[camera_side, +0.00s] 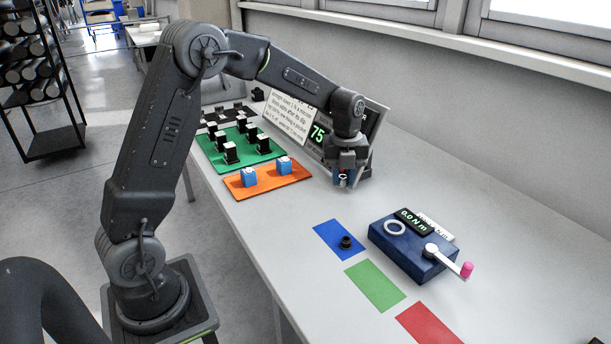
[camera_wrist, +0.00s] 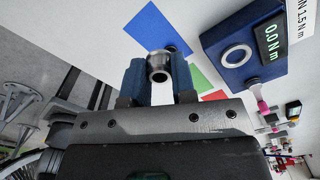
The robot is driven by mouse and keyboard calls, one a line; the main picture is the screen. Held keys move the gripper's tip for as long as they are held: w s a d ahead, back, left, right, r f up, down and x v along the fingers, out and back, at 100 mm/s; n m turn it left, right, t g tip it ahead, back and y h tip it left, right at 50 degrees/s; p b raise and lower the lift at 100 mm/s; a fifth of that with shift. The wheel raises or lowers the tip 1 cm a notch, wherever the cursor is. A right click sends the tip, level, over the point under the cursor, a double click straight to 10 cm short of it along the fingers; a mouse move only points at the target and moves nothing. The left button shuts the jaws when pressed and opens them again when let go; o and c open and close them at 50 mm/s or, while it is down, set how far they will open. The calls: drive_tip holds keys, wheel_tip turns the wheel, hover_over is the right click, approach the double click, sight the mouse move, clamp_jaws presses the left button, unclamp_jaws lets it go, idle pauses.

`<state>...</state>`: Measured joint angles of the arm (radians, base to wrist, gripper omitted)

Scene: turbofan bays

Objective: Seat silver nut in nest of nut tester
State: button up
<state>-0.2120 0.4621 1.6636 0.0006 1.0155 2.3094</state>
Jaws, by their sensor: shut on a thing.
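My gripper (camera_side: 343,181) is in the air above the table, left of and behind the nut tester in the side view. In the wrist view my gripper (camera_wrist: 160,72) is shut on the silver nut (camera_wrist: 159,60), a ring-like metal piece with its opening showing between the blue fingers. The nut tester (camera_side: 400,258) is a dark blue box with a display reading 0.0 N m and a lever with a pink knob. Its nest (camera_side: 395,228) is a pale ring on top, seen empty. In the wrist view the nest (camera_wrist: 236,55) is right of the nut.
A blue mat (camera_side: 328,236) holds a black nut (camera_side: 346,242). A green mat (camera_side: 375,286) and a red mat (camera_side: 428,325) lie bare. An orange mat (camera_side: 290,184) with blue blocks and a green mat with several black pieces lie farther back, near a screen (camera_side: 318,131).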

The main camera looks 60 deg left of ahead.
sight(394, 229)
drive_tip(key=w+d+m, duration=0.3)
drive_tip(key=w+d, duration=0.4)
drive_tip(key=d, duration=0.5)
drive_tip(key=shift+s+d+f, duration=0.1)
drive_tip(key=shift+s+f, duration=0.05)
drive_tip(key=shift+f, duration=1.25)
drive_tip(key=shift+s+d+f, duration=0.1)
drive_tip(key=shift+f, duration=1.3)
drive_tip(key=shift+f, duration=0.8)
drive_tip(key=o, duration=1.4)
drive_tip(key=shift+r, duration=3.5)
